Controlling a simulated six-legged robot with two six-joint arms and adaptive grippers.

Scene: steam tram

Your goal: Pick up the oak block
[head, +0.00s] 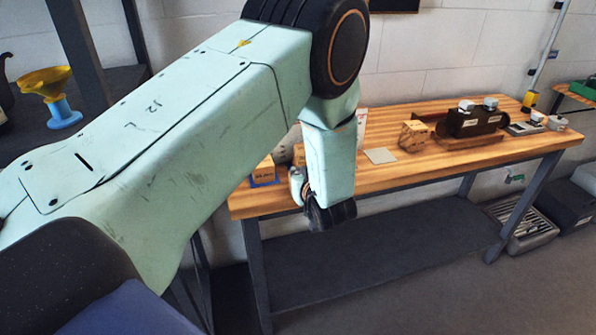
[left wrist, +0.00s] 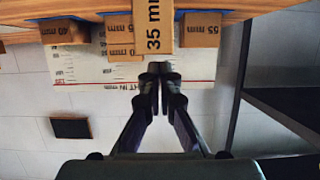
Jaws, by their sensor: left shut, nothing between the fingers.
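Several wooden blocks with millimetre labels stand at the table edge in the left wrist view; which one is the oak block I cannot tell. The block marked 35 mm (left wrist: 153,28) is just beyond my left fingertips (left wrist: 160,76). Others are a block marked 40 mm (left wrist: 64,32) to its left and a block marked 65 mm (left wrist: 201,30) to its right. In the head view one labelled block (head: 264,171) shows at the table's left end, partly behind my arm. My left gripper (head: 330,215) is shut and empty by the front edge. My right gripper is not in view.
The wooden table (head: 385,180) also bears a pale square plate (head: 380,155), a small wooden piece (head: 413,136) and a black device (head: 470,122). A white scale board (left wrist: 85,70) stands by the blocks. A yellow funnel (head: 45,80) is at the left.

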